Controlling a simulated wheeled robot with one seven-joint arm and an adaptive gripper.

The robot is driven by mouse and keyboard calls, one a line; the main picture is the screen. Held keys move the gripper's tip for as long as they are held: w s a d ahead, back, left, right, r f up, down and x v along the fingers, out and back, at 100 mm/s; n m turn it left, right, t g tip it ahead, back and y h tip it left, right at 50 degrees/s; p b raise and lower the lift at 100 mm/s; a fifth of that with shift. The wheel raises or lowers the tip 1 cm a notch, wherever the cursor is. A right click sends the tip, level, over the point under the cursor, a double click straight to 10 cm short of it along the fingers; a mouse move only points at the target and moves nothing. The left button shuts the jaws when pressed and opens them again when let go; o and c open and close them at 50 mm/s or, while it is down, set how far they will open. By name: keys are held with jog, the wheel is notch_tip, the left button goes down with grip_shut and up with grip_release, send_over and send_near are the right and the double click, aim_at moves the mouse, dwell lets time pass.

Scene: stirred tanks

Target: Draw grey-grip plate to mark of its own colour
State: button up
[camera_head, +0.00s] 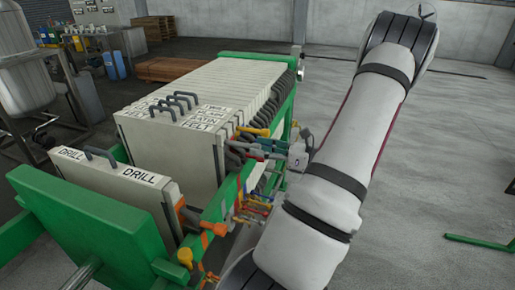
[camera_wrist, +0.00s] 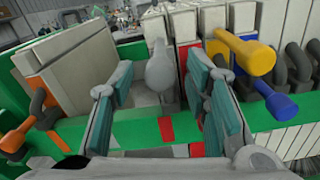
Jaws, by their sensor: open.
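The grey grip (camera_wrist: 160,68) of a pale plate shows in the wrist view, in the middle, between the two fingers of my gripper (camera_wrist: 158,88). The fingers are open, one on each side of the grip, with a gap visible on both sides. In the head view my gripper (camera_head: 278,148) is at the side rail among the grips, and I cannot pick out the grey grip there. On the green rail (camera_wrist: 90,133), a greyish patch (camera_wrist: 180,150) shows below the grip, partly hidden by my gripper; red patches (camera_wrist: 166,130) lie beside it.
Yellow (camera_wrist: 245,52), blue (camera_wrist: 275,100) and red grips crowd close on the right. An orange grip (camera_wrist: 22,133) is at the left, on the plate labelled DRILL (camera_head: 120,180). A gap separates that plate from the plate stack (camera_head: 195,110). A green end block (camera_head: 90,225) stands nearest.

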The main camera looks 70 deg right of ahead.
jog(key=shift+w+a, duration=0.1)
jog(key=shift+w, duration=0.7)
jog(key=shift+c, duration=0.6)
grip_shut()
